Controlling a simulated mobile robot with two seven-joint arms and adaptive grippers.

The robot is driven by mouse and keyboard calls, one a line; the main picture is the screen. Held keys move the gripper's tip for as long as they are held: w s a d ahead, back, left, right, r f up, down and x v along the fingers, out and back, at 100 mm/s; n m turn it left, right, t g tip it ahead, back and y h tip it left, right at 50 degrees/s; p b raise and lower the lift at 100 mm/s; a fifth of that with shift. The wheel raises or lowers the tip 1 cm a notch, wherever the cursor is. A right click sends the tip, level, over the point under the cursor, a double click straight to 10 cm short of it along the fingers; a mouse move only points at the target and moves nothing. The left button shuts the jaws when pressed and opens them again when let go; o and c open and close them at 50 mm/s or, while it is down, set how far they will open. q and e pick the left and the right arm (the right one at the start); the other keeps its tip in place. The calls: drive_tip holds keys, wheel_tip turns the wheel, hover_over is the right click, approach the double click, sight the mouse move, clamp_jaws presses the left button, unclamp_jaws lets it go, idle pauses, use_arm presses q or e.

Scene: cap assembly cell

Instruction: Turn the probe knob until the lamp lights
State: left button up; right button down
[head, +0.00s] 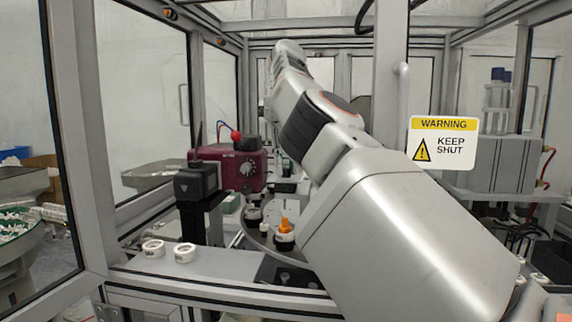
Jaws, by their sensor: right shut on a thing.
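A maroon box (228,167) with a pale round dial (247,169) on its front stands inside the cell. A small red dome (236,135) and a black part sit on its top; I cannot tell whether the dome is the lamp or whether it is lit. My right arm reaches in from the lower right and covers the middle. My right gripper (285,187) shows only as a small dark part beside the arm, right of the maroon box. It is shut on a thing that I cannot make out. I cannot pick out the probe knob for certain. My left gripper is not in view.
A black block on a post (197,181) stands before the maroon box. Two white rings (169,251) lie on the front ledge. A turntable (258,241) carries dark-and-white parts, one with an orange top (285,226). Frame posts and a warning sign (443,139) bound the opening.

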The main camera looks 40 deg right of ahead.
drive_tip(key=shift+n, duration=0.6)
drive_tip(key=c, duration=1.9)
unclamp_jaws()
